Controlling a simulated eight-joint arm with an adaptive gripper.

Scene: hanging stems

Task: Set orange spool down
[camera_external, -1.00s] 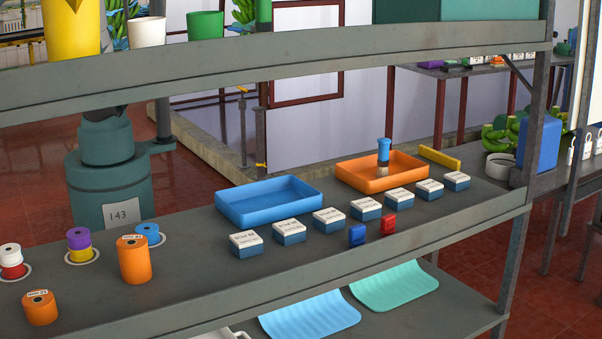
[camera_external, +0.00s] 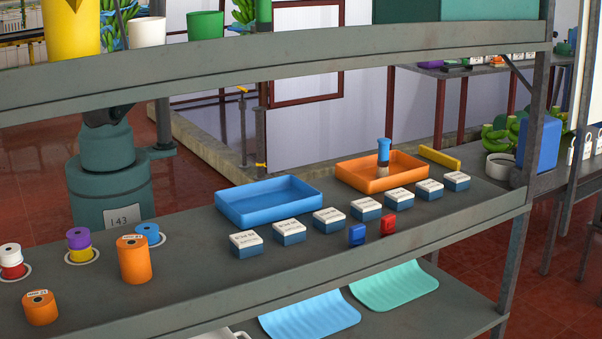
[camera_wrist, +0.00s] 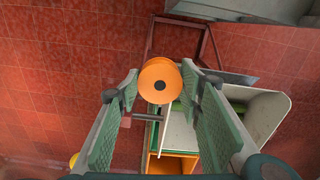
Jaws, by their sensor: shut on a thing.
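The orange spool (camera_wrist: 161,82) shows in the wrist view with a dark hole in its middle. My gripper (camera_wrist: 159,75) is shut on it, with one green-padded finger on each side of the spool near the tips. Nothing is seen directly supporting the spool from below. My gripper and this spool do not show in the external view. On the shelf there, a blue spool (camera_external: 148,232) stands on a white ring. A purple spool (camera_external: 78,235) sits on a yellow one (camera_external: 79,253), and a white spool (camera_external: 10,252) on a red one (camera_external: 13,270), each stack on a ring.
A tall orange cylinder (camera_external: 134,262) and a short one (camera_external: 40,308) stand at the shelf's front left. A blue tray (camera_external: 268,215), an orange tray (camera_external: 350,183) and several labelled boxes (camera_external: 288,233) fill the middle. An upper shelf (camera_external: 290,55) spans above. Red floor tiles (camera_wrist: 60,70) show below my gripper.

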